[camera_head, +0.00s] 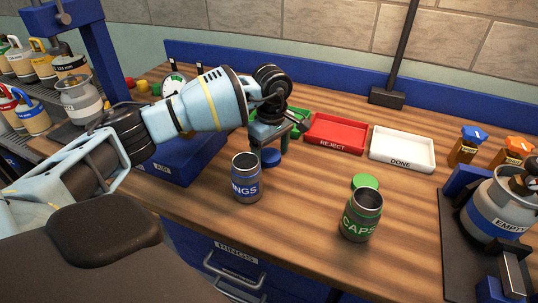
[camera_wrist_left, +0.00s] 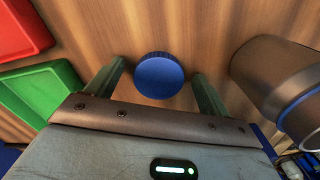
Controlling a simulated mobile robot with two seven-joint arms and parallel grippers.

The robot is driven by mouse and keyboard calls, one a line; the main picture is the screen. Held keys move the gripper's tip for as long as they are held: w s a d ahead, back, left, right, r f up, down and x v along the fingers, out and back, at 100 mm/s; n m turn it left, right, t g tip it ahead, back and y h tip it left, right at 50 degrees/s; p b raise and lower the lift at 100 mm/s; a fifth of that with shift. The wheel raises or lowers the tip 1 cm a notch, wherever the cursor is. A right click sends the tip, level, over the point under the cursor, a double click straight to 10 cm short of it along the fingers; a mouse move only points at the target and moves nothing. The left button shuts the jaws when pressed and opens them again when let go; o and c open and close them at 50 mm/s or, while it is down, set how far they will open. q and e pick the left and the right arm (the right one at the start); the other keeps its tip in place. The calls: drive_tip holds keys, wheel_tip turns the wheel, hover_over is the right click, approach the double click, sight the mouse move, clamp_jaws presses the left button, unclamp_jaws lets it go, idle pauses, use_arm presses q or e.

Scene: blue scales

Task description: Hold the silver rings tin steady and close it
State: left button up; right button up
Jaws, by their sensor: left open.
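The silver rings tin (camera_head: 246,178), with a blue label, stands upright and open on the wooden table in the head view. Its side shows at the right in the left wrist view (camera_wrist_left: 276,78). A round blue lid (camera_head: 270,158) lies on the table just behind and right of the tin. In the left wrist view the blue lid (camera_wrist_left: 159,76) sits between my spread fingers. My left gripper (camera_head: 269,144) points down over the lid, open, with a gap on each side of it. My right gripper is not in view.
An open caps tin (camera_head: 361,218) with a green lid (camera_head: 365,181) behind it stands to the right. A red reject tray (camera_head: 336,133) and a white done tray (camera_head: 402,148) lie behind. A grey canister (camera_head: 500,211) is at the far right. Table between the tins is clear.

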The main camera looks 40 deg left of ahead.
sight(271, 156)
use_arm(q)
drive_tip(key=shift+c, duration=0.3)
drive_tip(key=c, duration=1)
wheel_tip(271, 156, up, 10)
idle(0.3)
